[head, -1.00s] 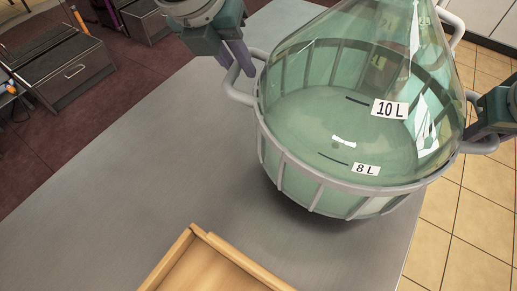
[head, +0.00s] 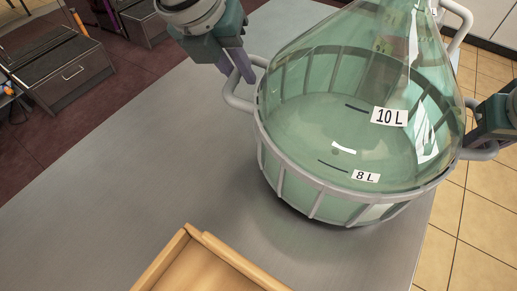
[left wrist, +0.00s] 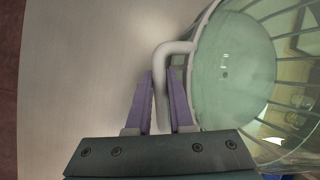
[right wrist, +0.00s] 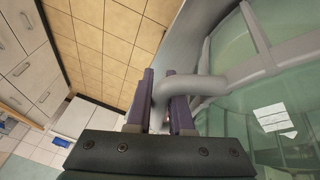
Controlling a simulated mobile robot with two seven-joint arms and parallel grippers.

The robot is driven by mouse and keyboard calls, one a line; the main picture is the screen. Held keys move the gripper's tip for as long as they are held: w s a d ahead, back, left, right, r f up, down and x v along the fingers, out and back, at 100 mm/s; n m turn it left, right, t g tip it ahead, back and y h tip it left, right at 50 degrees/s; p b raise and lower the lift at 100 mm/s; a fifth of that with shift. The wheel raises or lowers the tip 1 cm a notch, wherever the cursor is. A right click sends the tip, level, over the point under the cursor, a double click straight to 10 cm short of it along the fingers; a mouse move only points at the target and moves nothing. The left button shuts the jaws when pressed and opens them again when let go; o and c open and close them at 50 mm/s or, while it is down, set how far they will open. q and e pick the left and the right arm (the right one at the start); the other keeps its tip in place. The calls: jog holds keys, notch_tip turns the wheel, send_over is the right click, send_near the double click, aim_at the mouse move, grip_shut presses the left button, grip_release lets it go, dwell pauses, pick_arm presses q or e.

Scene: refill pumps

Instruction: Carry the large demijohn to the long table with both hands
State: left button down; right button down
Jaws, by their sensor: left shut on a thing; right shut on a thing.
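The large demijohn (head: 340,120) is clear greenish glass with "10 L" and "8 L" labels, upright in a pale grey ribbed carrier (head: 300,182) with side handles. It is over the right part of the grey long table (head: 130,185); whether its base touches the top I cannot tell. My left gripper (head: 240,72) is shut on the carrier's left handle (left wrist: 163,85), which passes between its purple fingers. My right gripper (head: 474,143) is shut on the right handle (right wrist: 195,86). The demijohn's top is out of the head view.
A light wooden tray or box (head: 205,262) stands on the table at the near edge of view, close to the carrier. The table's left half is bare. Tiled floor (head: 470,225) lies to the right, with dark cabinets (head: 65,68) beyond the table at the upper left.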

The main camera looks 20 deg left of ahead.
pick_arm(q)
jog(key=shift+w+f+b, duration=0.15)
jog(key=shift+f+b, duration=0.35)
pick_arm(e)
jog(key=shift+w+f, duration=0.1)
jog(key=shift+f, duration=0.45)
pick_arm(q)
jog(key=c, duration=1.2)
grip_release()
jog(key=shift+f, duration=0.25)
jog(key=shift+c, duration=0.2)
pick_arm(e)
jog(key=c, duration=1.2)
grip_release()
jog(key=shift+f, duration=0.25)
jog(key=shift+c, duration=0.2)
pick_arm(q)
jog(key=shift+o, duration=1.4)
jog(key=shift+r, duration=0.15)
pick_arm(e)
jog(key=shift+o, duration=1.4)
jog(key=shift+r, duration=0.15)
pick_arm(q)
jog(key=shift+o, duration=0.8)
pick_arm(e)
jog(key=shift+o, duration=0.8)
